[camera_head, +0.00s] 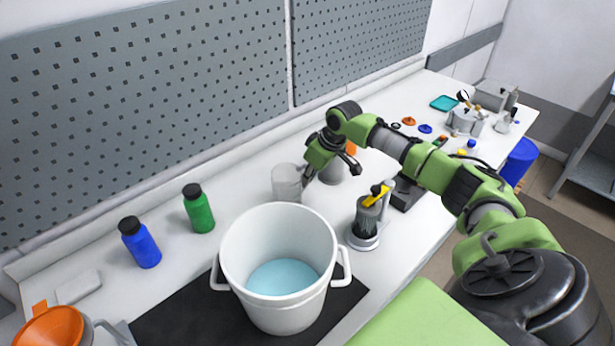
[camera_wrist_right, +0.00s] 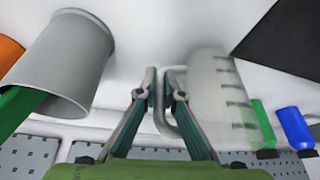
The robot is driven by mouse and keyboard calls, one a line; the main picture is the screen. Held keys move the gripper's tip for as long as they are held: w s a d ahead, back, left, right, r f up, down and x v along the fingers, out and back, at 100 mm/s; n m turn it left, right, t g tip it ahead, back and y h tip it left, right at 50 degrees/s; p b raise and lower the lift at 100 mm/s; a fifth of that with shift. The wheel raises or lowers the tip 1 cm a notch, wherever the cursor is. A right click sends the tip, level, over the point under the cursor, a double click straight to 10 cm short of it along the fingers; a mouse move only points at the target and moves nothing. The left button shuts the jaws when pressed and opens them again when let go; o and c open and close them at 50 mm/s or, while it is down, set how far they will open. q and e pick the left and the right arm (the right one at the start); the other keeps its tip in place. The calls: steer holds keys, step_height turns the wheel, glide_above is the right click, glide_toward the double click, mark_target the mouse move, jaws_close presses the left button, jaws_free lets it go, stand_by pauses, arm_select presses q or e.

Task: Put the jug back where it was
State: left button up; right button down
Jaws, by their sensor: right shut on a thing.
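The jug (camera_head: 286,184) is a translucent grey measuring jug with dark graduation marks. In the head view it is upright behind the white bucket; whether its base touches the bench is hard to tell. My right gripper (camera_head: 308,174) is at the jug's right side, shut on its handle. In the right wrist view the handle passes between the fingers (camera_wrist_right: 163,76), and the jug's body (camera_wrist_right: 212,95) is just right of them. The bucket's rim hides little or none of the jug. My left gripper is not in view.
The white bucket (camera_head: 240,254) with pale blue liquid stands on a black mat (camera_head: 180,320). Green (camera_head: 198,212) and blue (camera_head: 141,246) bottles stand left. A grey cylinder (camera_head: 333,173) is close to the gripper's right, also in the wrist view (camera_wrist_right: 72,62). A grey device (camera_head: 366,218) stands right.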

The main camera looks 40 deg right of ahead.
steer(key=shift+f, duration=0.1)
steer(key=shift+f, duration=0.2)
steer(key=shift+f, duration=0.15)
steer(key=c, duration=2.2)
jaws_free()
steer(key=shift+o, duration=0.2)
steer(key=shift+r, duration=0.55)
steer(key=b+v, duration=0.3)
steer(key=v, duration=0.8)
steer(key=shift+s+r, duration=0.2)
steer(key=shift+r, duration=0.15)
